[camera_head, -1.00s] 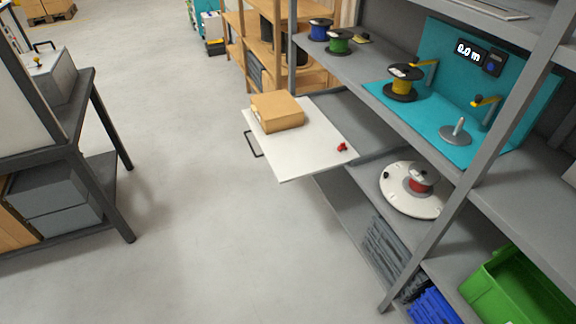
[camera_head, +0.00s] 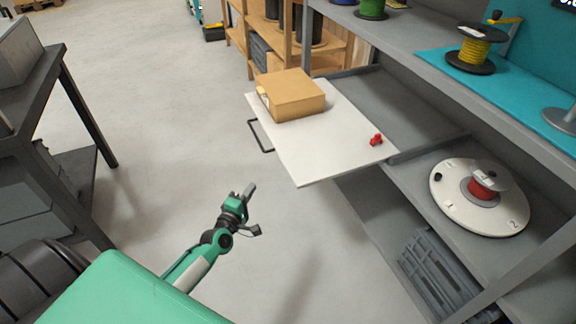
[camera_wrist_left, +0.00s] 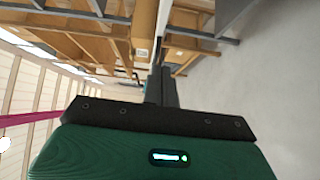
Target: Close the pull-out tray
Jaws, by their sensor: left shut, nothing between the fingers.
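The white pull-out tray (camera_head: 312,152) sticks out from the grey shelf toward the aisle, leaving bare shelf behind it. Its dark handle (camera_head: 259,137) is on the left front edge. A cardboard box (camera_head: 291,95) sits on the tray near its far left corner, and a small red object (camera_head: 376,139) lies near the right edge. My left gripper (camera_head: 249,189) is in front of and below the handle, apart from the tray. Its fingers are together and empty; they also show in the left wrist view (camera_wrist_left: 161,86). My right gripper is out of view.
A white disc with a red reel (camera_head: 480,198) is on the shelf below right. Spools, including a yellow one (camera_head: 474,50), stand on the upper shelf. A dark-framed bench (camera_head: 80,115) stands at left. The floor (camera_head: 185,120) between is clear.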

